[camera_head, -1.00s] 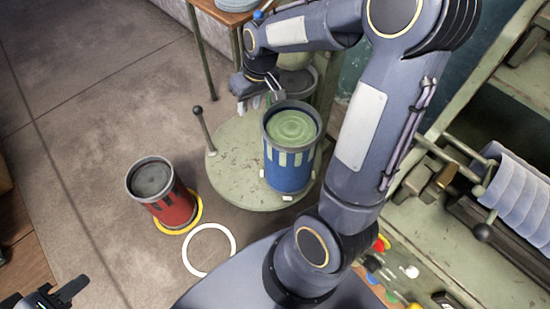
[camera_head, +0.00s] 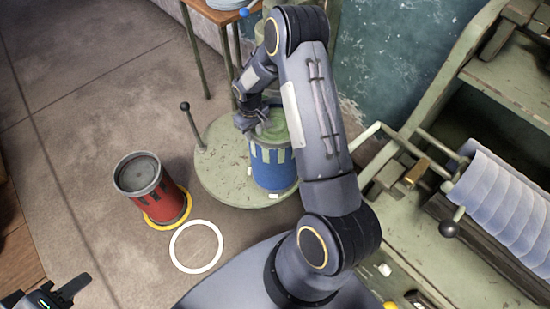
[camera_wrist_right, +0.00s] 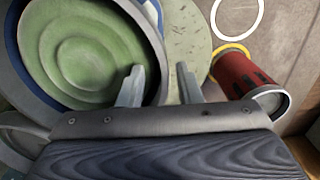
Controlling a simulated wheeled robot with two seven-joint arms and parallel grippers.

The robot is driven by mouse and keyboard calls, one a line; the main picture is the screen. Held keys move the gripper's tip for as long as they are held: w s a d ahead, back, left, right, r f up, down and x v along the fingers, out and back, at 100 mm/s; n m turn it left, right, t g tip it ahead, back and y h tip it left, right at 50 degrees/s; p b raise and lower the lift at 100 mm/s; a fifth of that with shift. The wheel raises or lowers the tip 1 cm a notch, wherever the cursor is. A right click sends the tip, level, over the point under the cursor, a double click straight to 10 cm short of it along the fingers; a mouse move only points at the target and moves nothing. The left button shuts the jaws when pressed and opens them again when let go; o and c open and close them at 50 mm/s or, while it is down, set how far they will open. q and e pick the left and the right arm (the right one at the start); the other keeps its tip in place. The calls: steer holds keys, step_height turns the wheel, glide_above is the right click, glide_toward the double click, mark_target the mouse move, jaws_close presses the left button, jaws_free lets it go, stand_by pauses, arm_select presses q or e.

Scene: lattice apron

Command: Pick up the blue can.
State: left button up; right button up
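The blue can (camera_head: 272,170) stands upright on a round green platform (camera_head: 215,183) in the head view. It has pale stripes and a green ringed top. My right gripper (camera_head: 254,124) is at the can's upper far-left rim, partly hidden by my arm. In the right wrist view my right gripper (camera_wrist_right: 160,84) is open. One finger lies over the can's green top (camera_wrist_right: 90,55) and the other outside it, with the rim between them. Contact cannot be told. My left gripper (camera_head: 66,293) is partly in view at the bottom left, its opening unclear.
A red can (camera_head: 153,190) stands on a yellow ring on the floor, left of the platform. A white ring (camera_head: 196,246) lies nearby. A thin lever (camera_head: 191,125) rises at the platform's left edge. A green machine with a pale roller (camera_head: 505,205) stands at right.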

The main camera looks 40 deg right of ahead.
steer(key=shift+f, duration=0.5)
jaws_close()
stand_by(1.0)
steer(key=shift+w+r, duration=0.1)
steer(key=shift+r, duration=0.05)
